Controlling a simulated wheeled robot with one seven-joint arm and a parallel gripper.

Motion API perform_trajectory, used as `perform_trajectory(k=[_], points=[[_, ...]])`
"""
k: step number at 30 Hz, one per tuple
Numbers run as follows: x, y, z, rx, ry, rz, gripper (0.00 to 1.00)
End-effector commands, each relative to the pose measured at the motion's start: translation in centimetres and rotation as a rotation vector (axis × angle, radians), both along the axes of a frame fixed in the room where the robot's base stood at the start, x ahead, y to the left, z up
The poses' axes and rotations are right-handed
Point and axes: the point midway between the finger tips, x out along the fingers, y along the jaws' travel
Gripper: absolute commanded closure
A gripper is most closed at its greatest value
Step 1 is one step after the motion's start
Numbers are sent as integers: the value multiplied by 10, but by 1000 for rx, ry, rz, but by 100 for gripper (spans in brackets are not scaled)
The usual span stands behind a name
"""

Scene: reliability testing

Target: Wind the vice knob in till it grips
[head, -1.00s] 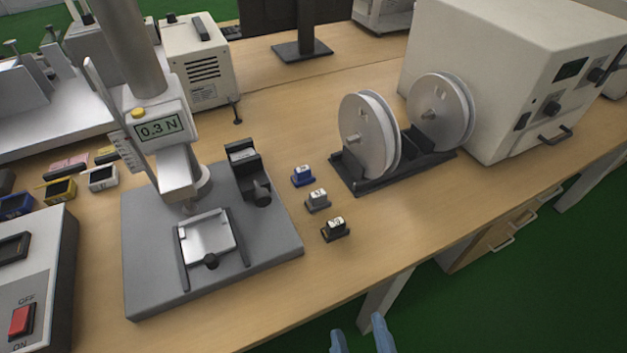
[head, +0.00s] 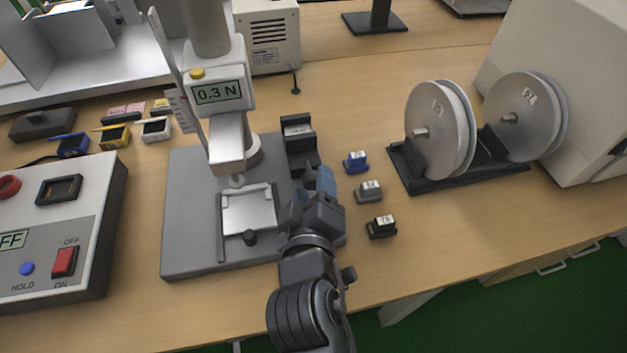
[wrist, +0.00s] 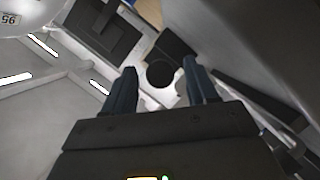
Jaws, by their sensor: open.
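The small black vice (head: 299,133) stands at the right rear of the grey test stand's base (head: 190,215), with a pale strip on top. Its knob is hidden behind my gripper in the head view. My gripper (head: 318,178) is open, just in front of the vice. In the wrist view a round dark knob (wrist: 160,74) appears between the spread fingers of my gripper (wrist: 160,85), with a dark block behind it. I cannot tell whether either finger touches the knob. How far the vice's jaws are apart is not visible.
Blue (head: 356,162), grey (head: 369,191) and black (head: 382,227) small blocks stand close on the right. A reel stand (head: 460,180) is beyond them.

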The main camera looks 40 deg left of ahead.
Motion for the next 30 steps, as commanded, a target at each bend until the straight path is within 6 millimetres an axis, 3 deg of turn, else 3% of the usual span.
perform_trajectory(k=[6,14,30], points=[[13,9,-4,0,1,-1,43],[14,9,-5,0,1,-1,43],[14,9,-5,0,1,-1,93]])
